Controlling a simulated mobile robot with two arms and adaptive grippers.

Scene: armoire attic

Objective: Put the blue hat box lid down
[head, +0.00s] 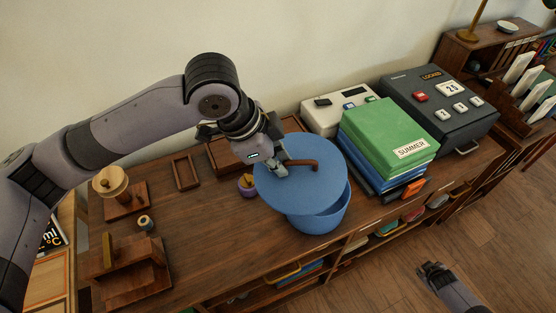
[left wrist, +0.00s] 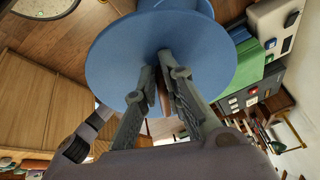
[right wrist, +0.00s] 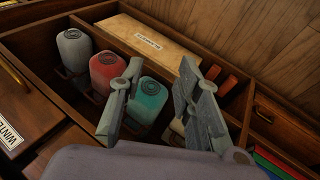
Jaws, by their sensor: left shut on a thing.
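The blue hat box lid (head: 310,192) is a wide disc with a brown handle (head: 302,163) on top. My left gripper (head: 280,170) is shut on that handle. The lid sits over the blue hat box (head: 320,222) but is off-centre, so part of the box's interior shows at its right. I cannot tell whether lid and rim touch. In the left wrist view the lid (left wrist: 115,65) fills the upper middle, with the box (left wrist: 185,6) partly hidden behind it. My right gripper (right wrist: 160,68) is open and empty, its fingers apart near several canisters; it also shows at the head view's lower right.
Wooden stands (head: 125,265) are at the left. The wooden top (head: 215,235) is bare between them and the box.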

